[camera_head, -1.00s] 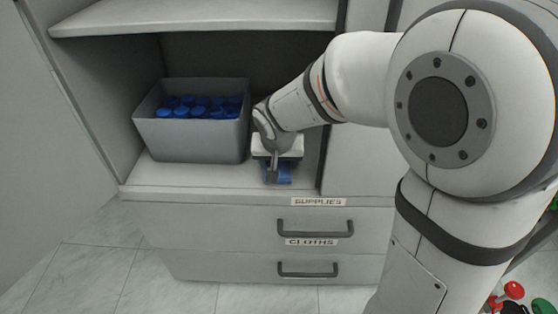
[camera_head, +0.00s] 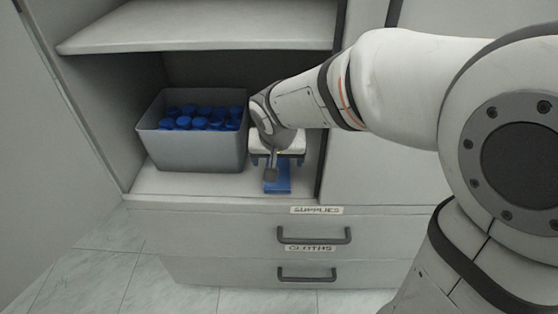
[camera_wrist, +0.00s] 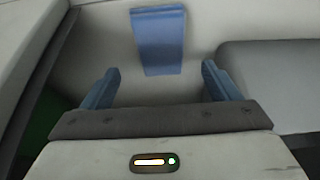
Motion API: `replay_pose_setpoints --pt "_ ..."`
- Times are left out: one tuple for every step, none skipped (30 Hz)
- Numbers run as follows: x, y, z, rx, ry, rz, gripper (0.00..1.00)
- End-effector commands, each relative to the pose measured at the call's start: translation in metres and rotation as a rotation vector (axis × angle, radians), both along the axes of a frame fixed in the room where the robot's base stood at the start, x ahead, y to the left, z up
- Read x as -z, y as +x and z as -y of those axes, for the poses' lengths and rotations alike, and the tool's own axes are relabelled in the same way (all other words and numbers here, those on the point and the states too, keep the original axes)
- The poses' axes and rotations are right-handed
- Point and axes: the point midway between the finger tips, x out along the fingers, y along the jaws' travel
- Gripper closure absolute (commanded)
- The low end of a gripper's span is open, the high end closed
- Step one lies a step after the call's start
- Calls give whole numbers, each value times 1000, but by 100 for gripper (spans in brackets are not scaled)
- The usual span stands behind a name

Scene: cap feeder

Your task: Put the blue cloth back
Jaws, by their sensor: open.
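The blue cloth (camera_head: 278,187) lies flat, as a small folded strip, on the cabinet's lower shelf, close to its front edge. In the wrist view the cloth (camera_wrist: 158,42) lies beyond my fingertips, centred between them and not touched by either. My gripper (camera_head: 276,171) hangs over the shelf and hides the back of the cloth in the head view. In the wrist view my gripper (camera_wrist: 160,80) has its two blue fingers wide apart, with only bare shelf between them.
A grey bin (camera_head: 195,152) full of blue caps stands on the shelf just left of my gripper. An upper shelf (camera_head: 200,38) is overhead. Below are shut drawers, with labels reading SUPPLIES (camera_head: 317,210) and CLOTHS (camera_head: 310,248). The cabinet's upright is close on the right.

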Motion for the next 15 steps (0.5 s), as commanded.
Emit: replay_pose_setpoints --pt "-16 -4 -1 -1 2 3 17" --pt "-20 -7 -1 -1 2 2 17" --pt "-27 -9 -1 -2 1 3 17" --pt "-31 -11 -1 -2 1 2 17" --pt "-34 -13 -1 -1 1 1 17" --pt "-39 -15 -1 -1 1 1 17" --pt "-41 -16 -1 -2 1 2 17" --pt "-44 -18 -1 -1 0 2 17" --pt "-46 -19 -1 -1 1 1 17" --pt "-47 -20 -1 -1 0 0 17" --pt "-48 -20 -1 -1 0 0 17" --pt "-49 -21 -1 -1 0 -1 17" --pt "-49 -21 -1 -1 0 -1 17" --pt "-49 -21 -1 -1 0 -1 17" --pt "-49 -21 -1 -1 0 -1 17"
